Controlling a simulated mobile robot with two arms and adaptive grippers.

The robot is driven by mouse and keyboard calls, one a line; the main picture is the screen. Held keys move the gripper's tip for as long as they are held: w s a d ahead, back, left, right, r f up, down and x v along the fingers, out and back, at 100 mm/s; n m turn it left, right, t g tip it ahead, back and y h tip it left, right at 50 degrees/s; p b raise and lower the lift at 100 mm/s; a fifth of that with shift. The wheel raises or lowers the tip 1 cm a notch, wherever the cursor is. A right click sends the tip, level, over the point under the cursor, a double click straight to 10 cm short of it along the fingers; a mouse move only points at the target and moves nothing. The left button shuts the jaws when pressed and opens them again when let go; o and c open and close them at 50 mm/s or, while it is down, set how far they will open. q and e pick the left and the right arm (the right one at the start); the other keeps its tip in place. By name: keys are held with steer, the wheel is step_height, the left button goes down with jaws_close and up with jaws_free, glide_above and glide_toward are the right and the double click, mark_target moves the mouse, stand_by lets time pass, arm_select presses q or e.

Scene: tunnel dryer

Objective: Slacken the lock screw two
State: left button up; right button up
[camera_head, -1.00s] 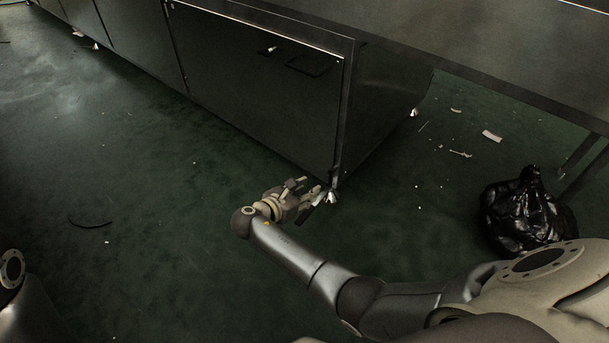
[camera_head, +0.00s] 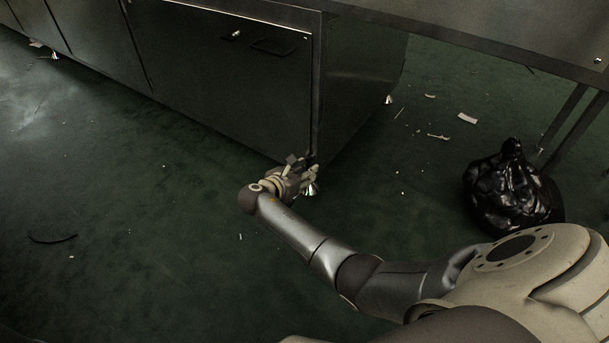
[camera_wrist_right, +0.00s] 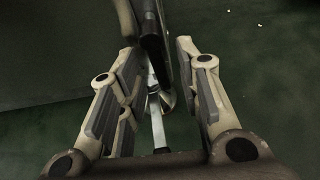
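My right gripper (camera_head: 304,168) is at the lower front corner of the dark metal cabinet (camera_head: 220,85), close to its silvery foot (camera_head: 311,190). In the right wrist view the right gripper (camera_wrist_right: 158,60) is open, with its grey finger pads apart on either side. The cabinet's dark corner edge (camera_wrist_right: 150,32) reaches in between the fingers. The shiny foot (camera_wrist_right: 168,99) and a thin pale bar (camera_wrist_right: 157,128) show below it, also between the fingers. I cannot make out lock screw two or tell whether the fingers touch anything. My left gripper is not in view.
A black garbage bag (camera_head: 512,190) stands on the green floor at the right, beside table legs (camera_head: 565,125). Scraps of litter (camera_head: 468,118) lie behind it. The floor (camera_head: 130,220) left of my right arm is mostly clear. A dark curved strip (camera_head: 53,240) lies there.

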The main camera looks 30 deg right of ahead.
steer(key=shift+w+d, duration=0.1)
steer(key=shift+d, duration=0.05)
jaws_close()
stand_by(0.4)
